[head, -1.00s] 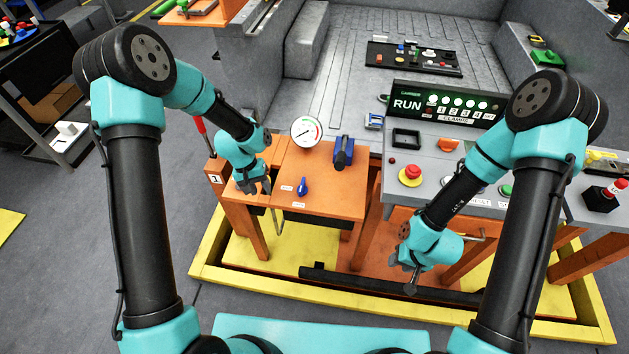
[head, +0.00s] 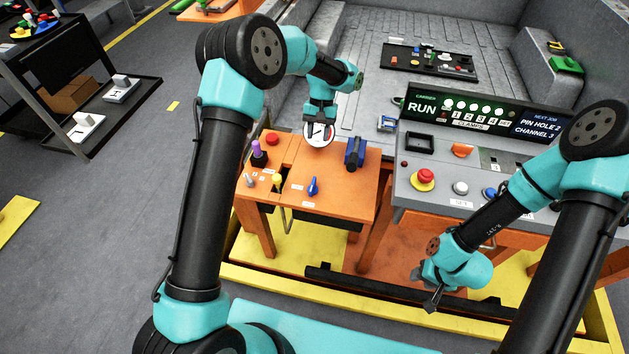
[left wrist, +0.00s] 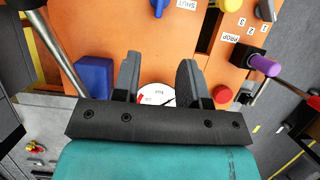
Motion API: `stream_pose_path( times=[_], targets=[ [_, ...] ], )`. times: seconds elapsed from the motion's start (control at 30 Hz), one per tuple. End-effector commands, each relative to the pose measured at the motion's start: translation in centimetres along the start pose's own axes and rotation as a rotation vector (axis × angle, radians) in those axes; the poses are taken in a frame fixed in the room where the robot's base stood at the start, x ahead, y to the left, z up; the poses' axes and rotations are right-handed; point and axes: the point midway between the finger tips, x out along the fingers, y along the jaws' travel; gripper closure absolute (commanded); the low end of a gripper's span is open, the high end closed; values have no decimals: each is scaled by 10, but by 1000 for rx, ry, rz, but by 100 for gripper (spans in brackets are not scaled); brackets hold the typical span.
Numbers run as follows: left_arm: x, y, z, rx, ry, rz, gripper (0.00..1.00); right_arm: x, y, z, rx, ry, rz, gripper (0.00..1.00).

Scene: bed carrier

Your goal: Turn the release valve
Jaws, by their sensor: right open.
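The release valve appears to be the small blue handle (head: 313,186) on the orange table (head: 345,192); its end also shows at the top of the left wrist view (left wrist: 158,7), beside a label reading SHUT. My left gripper (head: 319,126) is behind the valve, in front of a round white gauge (head: 323,140) that it partly hides. In the left wrist view its fingers (left wrist: 158,72) are apart with nothing held, and part of the dial (left wrist: 155,95) shows between them. My right gripper (head: 432,300) is open, low in front of the grey console, away from the valve.
A blue block (head: 355,152) stands right of the gauge. A purple-topped lever (head: 258,152), a red button (head: 272,138) and a yellow knob (head: 277,182) are on the table's left part. The grey console (head: 410,185) with the RUN panel (head: 455,116) stands to the right.

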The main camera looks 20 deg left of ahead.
Motion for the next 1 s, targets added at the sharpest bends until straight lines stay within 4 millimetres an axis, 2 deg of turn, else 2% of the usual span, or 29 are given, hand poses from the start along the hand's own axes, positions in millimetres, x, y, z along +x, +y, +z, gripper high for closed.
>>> stream_pose_path(
  times=[0.27,1.0],
  targets=[
    [20,0,0,0,-3,0,61,0,0,0,0,0,0,57],
    [144,0,1,0,-4,0,61,0,0,0,0,0,0,57]
  ],
)
